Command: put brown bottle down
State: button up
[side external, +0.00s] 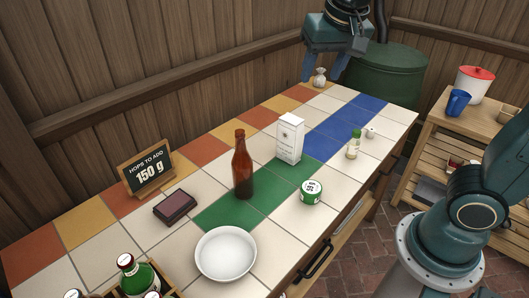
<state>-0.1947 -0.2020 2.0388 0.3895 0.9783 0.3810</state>
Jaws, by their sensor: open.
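The brown bottle (242,168) stands upright on the green tiles (226,211) in the middle of the tiled counter. Nothing holds it. My gripper (322,80) is at the far end of the counter, at the top of the picture, well away from the bottle. It is open, above or beside a small pale sack-like item (320,77). Whether they touch cannot be told.
A white box (290,138) and a green-and-white tin (311,192) stand right of the bottle. A white bowl (225,254) is in front, a dark brown block (175,207) and a sign (147,173) to the left. A small bottle (354,144) stands farther right. A crate with bottles (137,275) is at lower left.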

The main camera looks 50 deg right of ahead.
jog(key=s+f+n+t+y, duration=0.1)
jog(key=s+f+n, duration=0.1)
jog(key=s, duration=0.5)
jog(key=s+f+n, duration=0.2)
jog(key=s+n, duration=0.2)
jog(key=s, duration=0.3)
jog(key=shift+s+a+t+y, duration=0.15)
jog(key=shift+s+t+y, duration=0.1)
jog(key=shift+t+y, duration=0.15)
